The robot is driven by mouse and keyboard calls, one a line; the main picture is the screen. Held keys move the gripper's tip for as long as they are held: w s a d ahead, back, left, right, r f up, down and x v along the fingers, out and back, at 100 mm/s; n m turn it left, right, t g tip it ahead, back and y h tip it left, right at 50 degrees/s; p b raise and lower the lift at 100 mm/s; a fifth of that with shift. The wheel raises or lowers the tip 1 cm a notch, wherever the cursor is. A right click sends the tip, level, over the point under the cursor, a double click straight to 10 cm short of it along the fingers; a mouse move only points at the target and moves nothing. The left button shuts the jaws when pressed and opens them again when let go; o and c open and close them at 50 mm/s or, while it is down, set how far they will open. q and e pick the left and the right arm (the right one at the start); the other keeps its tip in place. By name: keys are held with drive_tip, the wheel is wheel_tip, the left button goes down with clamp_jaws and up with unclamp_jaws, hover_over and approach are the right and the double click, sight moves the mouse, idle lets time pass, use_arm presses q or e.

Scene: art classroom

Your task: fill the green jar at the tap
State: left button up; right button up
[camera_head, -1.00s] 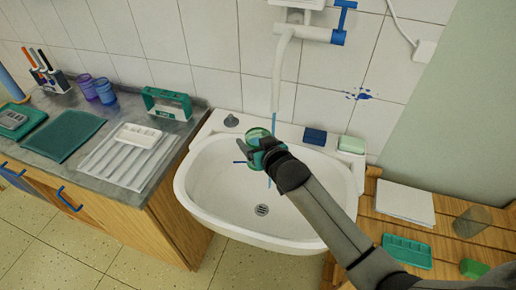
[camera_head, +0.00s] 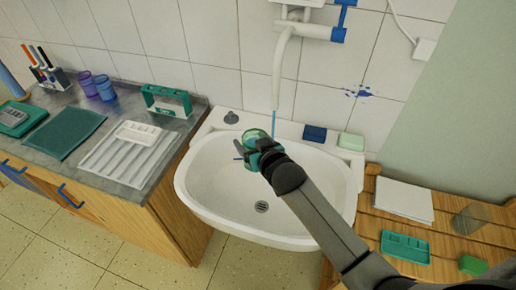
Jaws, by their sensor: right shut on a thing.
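The green jar (camera_head: 257,136) is in my right gripper (camera_head: 254,152), over the back of the white sink basin (camera_head: 215,185). The gripper is shut on the jar and hides part of it. The tap (camera_head: 280,65) is on the tiled wall, its white spout pointing down. A thin blue stream (camera_head: 274,122) comes down from the spout beside the jar's right side as I see it; I cannot tell whether it enters the jar. A blue tap handle (camera_head: 341,20) is at the upper right of the tap. My left gripper is not in view.
A dark blue block (camera_head: 314,133) and a pale green soap bar (camera_head: 351,141) lie on the sink's back rim, with a grey stopper (camera_head: 231,117) to the left. A counter (camera_head: 75,165) stands left, a wooden slatted bench (camera_head: 395,231) right.

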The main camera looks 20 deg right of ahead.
drive_tip(key=shift+s+a+p, duration=0.85)
drive_tip(key=shift+s+a, duration=1.05)
drive_tip(key=shift+a, duration=0.3)
drive_tip(key=shift+r, duration=0.1)
